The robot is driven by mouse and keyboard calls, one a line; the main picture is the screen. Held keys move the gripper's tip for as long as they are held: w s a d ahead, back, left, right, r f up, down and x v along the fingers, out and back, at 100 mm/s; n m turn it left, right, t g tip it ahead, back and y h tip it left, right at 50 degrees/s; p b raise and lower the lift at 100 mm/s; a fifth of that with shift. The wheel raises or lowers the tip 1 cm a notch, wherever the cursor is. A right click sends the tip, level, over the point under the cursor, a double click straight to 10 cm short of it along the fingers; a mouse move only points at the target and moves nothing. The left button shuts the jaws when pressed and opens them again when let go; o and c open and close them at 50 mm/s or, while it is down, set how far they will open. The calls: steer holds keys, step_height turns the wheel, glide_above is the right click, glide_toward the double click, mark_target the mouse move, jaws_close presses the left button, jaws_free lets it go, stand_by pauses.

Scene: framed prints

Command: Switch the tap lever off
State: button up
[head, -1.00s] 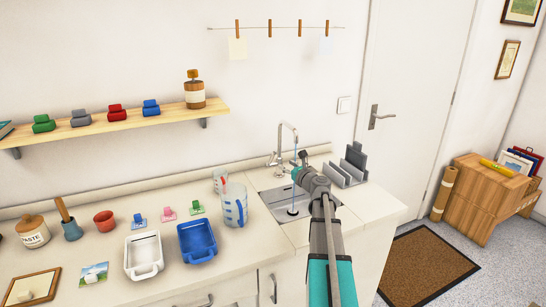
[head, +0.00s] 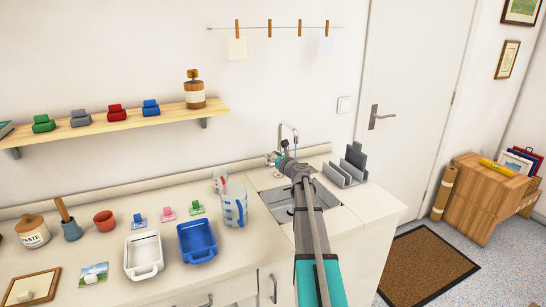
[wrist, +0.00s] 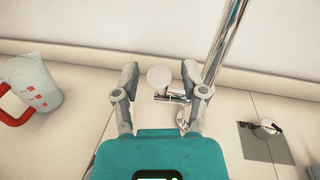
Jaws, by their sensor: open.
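The chrome tap (head: 283,132) stands at the back of the sink, with its upper spout showing above my gripper (head: 282,157) in the head view. In the wrist view the tap's shiny column (wrist: 222,40) rises just right of my gripper (wrist: 160,72). The tap lever (wrist: 172,97), a short chrome bar beside a pale round disc (wrist: 159,77), shows between my two spread fingers. My gripper is open and holds nothing. I cannot tell whether a finger touches the lever. My arm hides the tap's lower part and any water stream in the head view.
A smaller jug with a red handle (wrist: 30,85) is left of my gripper. A grey rack (head: 346,170) stands right of the sink. The wall is close behind the tap.

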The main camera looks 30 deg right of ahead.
jaws_close()
steer(key=shift+d, duration=0.1)
stand_by(0.3)
